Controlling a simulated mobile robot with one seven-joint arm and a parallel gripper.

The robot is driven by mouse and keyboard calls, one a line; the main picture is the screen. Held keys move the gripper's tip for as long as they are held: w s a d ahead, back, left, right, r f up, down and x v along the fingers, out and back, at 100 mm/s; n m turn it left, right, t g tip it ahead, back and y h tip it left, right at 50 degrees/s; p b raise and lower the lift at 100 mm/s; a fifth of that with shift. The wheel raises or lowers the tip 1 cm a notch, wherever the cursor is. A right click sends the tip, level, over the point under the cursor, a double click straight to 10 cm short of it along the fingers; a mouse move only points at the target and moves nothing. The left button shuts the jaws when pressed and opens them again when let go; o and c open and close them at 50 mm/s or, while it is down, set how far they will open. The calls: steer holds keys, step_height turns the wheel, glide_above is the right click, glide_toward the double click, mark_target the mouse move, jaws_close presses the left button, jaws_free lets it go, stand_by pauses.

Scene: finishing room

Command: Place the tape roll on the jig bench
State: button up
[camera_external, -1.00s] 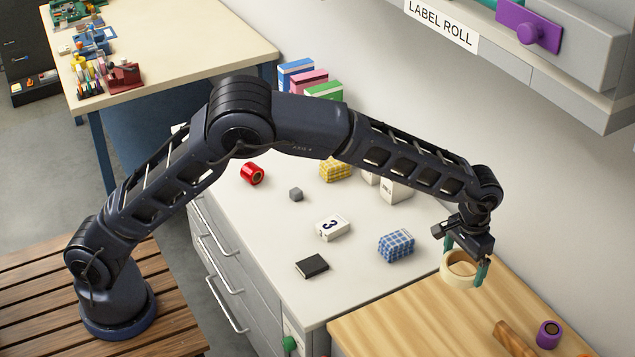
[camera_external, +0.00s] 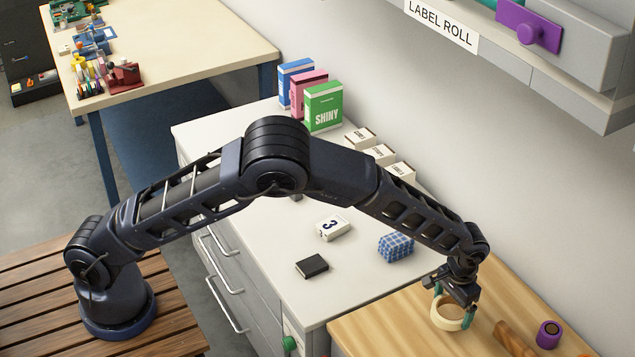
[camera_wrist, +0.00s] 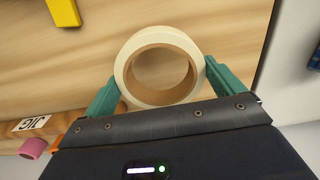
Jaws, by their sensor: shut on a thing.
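The tape roll (camera_external: 443,324) is a cream ring with a brown inner core. My gripper (camera_external: 454,314) is shut on it, with one teal finger on each side of the ring. In the wrist view the roll (camera_wrist: 160,36) sits between the fingertips of my gripper (camera_wrist: 165,82), its hole facing the camera. The jig bench (camera_external: 395,322) has a light wooden top at the lower right. Its wood (camera_wrist: 70,70) fills most of the wrist view behind the roll. The roll is low over the bench top; I cannot tell whether it touches.
A purple roll (camera_external: 549,334) and a brown wooden piece (camera_external: 515,340) are on the bench to the right. The white counter alongside holds a blue checked block (camera_external: 396,246), a black block (camera_external: 311,265) and a numbered block (camera_external: 332,228). The bench left of the roll is clear.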

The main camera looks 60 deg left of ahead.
mark_target(447, 307)
steer(key=shift+f, duration=1.45)
steer(key=shift+f, duration=0.15)
steer(key=o, duration=0.7)
steer(key=shift+c, duration=0.2)
